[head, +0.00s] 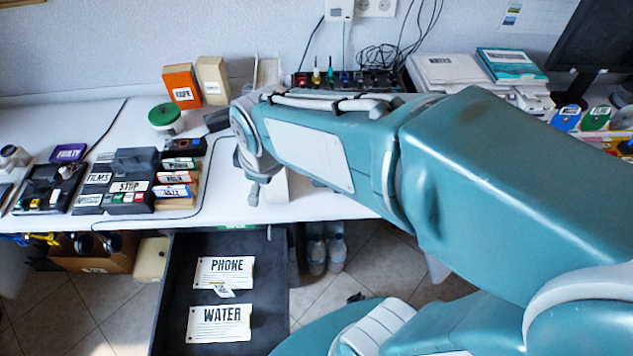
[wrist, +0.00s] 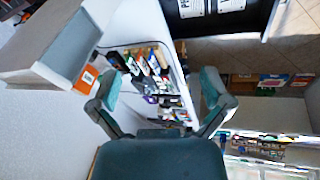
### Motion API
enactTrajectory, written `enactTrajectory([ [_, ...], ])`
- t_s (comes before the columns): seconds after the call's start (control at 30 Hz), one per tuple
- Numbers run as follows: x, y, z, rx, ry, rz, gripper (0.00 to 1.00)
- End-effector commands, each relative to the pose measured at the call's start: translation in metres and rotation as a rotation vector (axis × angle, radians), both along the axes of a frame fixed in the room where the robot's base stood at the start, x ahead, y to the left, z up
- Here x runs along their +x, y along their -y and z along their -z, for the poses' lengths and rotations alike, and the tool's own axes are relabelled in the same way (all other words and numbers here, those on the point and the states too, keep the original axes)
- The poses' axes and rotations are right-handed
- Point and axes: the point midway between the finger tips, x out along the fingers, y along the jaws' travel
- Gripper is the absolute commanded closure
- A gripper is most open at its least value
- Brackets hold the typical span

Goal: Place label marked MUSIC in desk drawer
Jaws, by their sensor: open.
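No label that I can read as MUSIC shows in either view; several small labels are too small to read. The desk drawer (head: 180,270) is pulled open below the desk's front edge. Inside lie white cards marked PHONE (head: 225,270) and WATER (head: 219,322), with a small tag between them. The drawer also shows at the top of the wrist view (wrist: 182,26). My gripper (wrist: 160,88) is open and empty in the wrist view, its fingers apart. In the head view my arm reaches over the desk and largely hides the gripper.
On the desk (head: 240,205) are a STOP device (head: 130,187), a FILMS label (head: 98,178), a FAULTY label (head: 69,153), a stack of labelled cases (head: 176,184), an orange box (head: 182,86), a cream box (head: 212,80) and a green-topped round object (head: 164,115). Bottles (head: 336,250) stand below.

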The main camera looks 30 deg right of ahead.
Motion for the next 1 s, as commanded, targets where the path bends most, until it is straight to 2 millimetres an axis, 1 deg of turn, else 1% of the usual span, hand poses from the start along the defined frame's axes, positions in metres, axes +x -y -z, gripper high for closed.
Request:
enactTrajectory([
  [0.03, -0.011, 0.011, -0.012, 0.032, 0.023, 0.104, 0.02],
  [0.2, -0.049, 0.039, -0.039, 0.148, 0.072, 0.453, 0.02],
  [0.3, -0.07, 0.051, -0.049, 0.216, 0.1, 0.637, 0.02],
  [0.4, -0.085, 0.059, -0.053, 0.268, 0.118, 0.77, 0.02],
  [0.5, -0.094, 0.062, -0.056, 0.299, 0.127, 0.842, 0.02],
  [0.57, -0.096, 0.063, -0.056, 0.306, 0.129, 0.86, 0.02],
  [1.0, -0.095, 0.063, -0.056, 0.306, 0.128, 0.861, 0.02],
])
